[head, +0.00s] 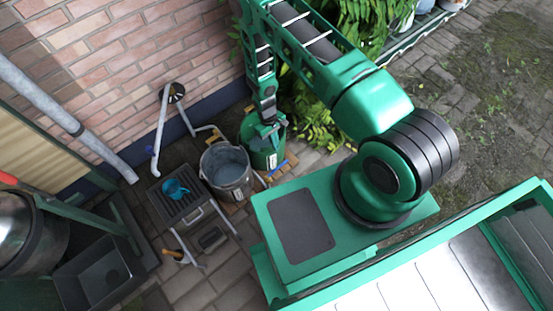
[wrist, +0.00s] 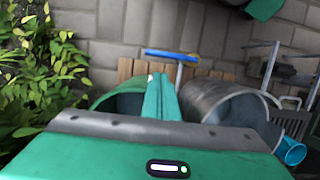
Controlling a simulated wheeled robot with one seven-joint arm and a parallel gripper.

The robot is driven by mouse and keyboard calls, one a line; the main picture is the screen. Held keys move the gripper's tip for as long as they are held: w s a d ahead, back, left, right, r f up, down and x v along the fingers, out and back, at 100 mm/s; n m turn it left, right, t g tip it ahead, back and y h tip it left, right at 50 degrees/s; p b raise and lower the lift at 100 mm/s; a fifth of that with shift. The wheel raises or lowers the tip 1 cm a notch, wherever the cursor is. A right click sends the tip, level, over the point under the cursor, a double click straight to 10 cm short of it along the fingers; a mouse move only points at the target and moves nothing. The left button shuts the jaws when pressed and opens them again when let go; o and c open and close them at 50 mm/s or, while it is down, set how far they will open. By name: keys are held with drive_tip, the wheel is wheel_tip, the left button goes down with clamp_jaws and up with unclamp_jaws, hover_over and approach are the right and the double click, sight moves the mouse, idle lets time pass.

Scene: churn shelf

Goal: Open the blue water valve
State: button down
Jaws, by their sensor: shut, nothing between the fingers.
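A blue bar-shaped handle (wrist: 172,54), which looks like the water valve, shows in the wrist view. In the wrist view the green container (wrist: 118,102) is just left of my fingers.
A grey metal bucket (head: 228,172) stands beside the green container; it also shows in the wrist view (wrist: 215,102). A blue mug (head: 174,189) sits on a dark grate (head: 184,208). A pipe (head: 162,125) runs down the brick wall. Leafy plants (head: 315,118) stand right of my gripper.

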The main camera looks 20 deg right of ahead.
drive_tip(key=x, duration=1)
drive_tip(key=shift+s, duration=0.1)
